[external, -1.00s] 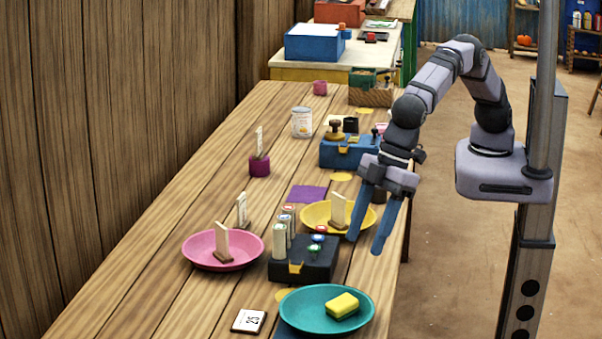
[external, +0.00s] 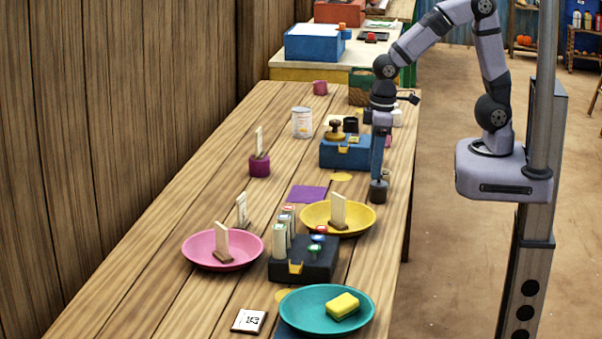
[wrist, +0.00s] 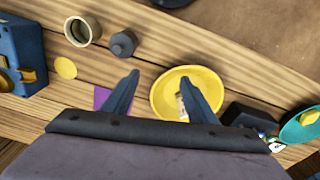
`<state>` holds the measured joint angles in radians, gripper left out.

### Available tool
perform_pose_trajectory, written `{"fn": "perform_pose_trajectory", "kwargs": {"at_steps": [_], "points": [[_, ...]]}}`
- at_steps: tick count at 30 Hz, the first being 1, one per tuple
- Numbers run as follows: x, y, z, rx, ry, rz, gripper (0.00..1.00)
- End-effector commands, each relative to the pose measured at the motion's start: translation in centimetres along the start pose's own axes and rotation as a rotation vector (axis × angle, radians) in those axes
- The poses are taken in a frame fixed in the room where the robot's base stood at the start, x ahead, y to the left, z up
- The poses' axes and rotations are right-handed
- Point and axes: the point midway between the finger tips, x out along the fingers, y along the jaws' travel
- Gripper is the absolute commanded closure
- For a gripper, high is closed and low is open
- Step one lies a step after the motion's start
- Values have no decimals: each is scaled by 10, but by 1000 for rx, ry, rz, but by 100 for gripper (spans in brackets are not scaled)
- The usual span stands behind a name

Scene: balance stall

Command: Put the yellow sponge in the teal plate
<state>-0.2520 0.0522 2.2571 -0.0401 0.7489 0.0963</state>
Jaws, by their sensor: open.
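The yellow sponge (external: 343,306) lies in the teal plate (external: 293,308) at the front of the table. The plate also shows at the right edge of the wrist view (wrist: 299,130). My gripper (external: 379,180) points down over the table's right side, behind the yellow plate and well away from the sponge. In the wrist view my gripper (wrist: 160,98) has its two fingers spread apart with nothing held between them.
A yellow plate (external: 312,220) and a pink plate (external: 200,255) each carry an upright card. A black block (external: 290,268) stands between the plates, and a blue block (external: 335,154) is farther back. A display card (external: 248,321) lies beside the teal plate.

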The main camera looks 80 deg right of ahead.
Motion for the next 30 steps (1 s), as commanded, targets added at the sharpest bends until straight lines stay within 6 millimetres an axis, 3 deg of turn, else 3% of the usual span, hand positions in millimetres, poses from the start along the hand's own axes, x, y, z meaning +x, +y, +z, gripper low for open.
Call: {"fn": "perform_pose_trajectory", "kwargs": {"at_steps": [1,3,9,14,30], "points": [[3,19,23,49,-19,0,48],[7,35,50,94,-42,-3,48],[14,53,96,169,-79,-11,48],[16,55,105,180,-86,-13,48],[8,55,104,180,-87,-13,48]]}}
